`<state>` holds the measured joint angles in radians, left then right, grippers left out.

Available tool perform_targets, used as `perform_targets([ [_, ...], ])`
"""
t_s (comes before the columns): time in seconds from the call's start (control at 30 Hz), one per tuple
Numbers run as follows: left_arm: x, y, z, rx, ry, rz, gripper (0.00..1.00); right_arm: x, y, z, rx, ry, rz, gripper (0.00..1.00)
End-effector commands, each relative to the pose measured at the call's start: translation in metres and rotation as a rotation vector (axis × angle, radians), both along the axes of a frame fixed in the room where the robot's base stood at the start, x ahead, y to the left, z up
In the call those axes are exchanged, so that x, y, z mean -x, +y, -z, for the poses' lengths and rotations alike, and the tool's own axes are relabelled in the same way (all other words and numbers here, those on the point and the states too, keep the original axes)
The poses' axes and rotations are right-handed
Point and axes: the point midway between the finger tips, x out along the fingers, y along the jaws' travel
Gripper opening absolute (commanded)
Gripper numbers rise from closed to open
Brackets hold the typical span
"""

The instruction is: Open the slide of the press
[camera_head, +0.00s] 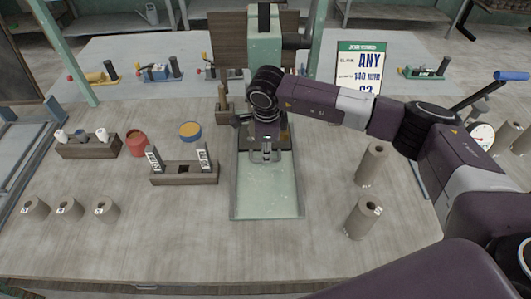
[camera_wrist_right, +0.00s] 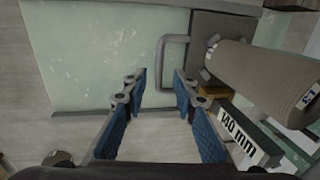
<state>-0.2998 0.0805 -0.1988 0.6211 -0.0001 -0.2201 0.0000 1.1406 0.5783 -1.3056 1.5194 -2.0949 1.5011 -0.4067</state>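The press (camera_head: 264,48) is a pale green machine at the back middle of the bench, partly hidden by my right arm. Below it a pale green bed (camera_head: 266,200) with a dark rim runs toward the front. In the right wrist view a grey U-shaped handle (camera_wrist_right: 172,58) sticks out from a dark block (camera_wrist_right: 215,28), which looks like the slide. My right gripper (camera_wrist_right: 158,78) is open and empty, its blue-padded fingers just short of the handle. In the head view the right gripper (camera_head: 267,154) is over the bed's far end. My left gripper is not in view.
A grey-brown cylinder (camera_wrist_right: 262,75) and a "140 mm" label (camera_wrist_right: 240,138) lie close to the right finger in the wrist view. Clay cylinders (camera_head: 373,160) stand right of the bed. A wooden holder (camera_head: 184,174) stands left.

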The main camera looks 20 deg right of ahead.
Motion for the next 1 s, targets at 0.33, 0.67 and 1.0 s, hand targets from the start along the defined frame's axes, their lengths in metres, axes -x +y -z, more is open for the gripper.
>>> perform_targets([
  [0.33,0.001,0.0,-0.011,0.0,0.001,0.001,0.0,-0.006,-0.001,0.035,-0.002,0.0,-0.001,0.26],
  [0.67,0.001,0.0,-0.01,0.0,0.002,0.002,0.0,-0.006,-0.001,0.036,-0.003,-0.001,-0.002,0.17],
  [1.0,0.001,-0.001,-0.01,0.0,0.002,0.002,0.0,-0.006,-0.001,0.036,-0.003,-0.001,-0.001,0.0],
])
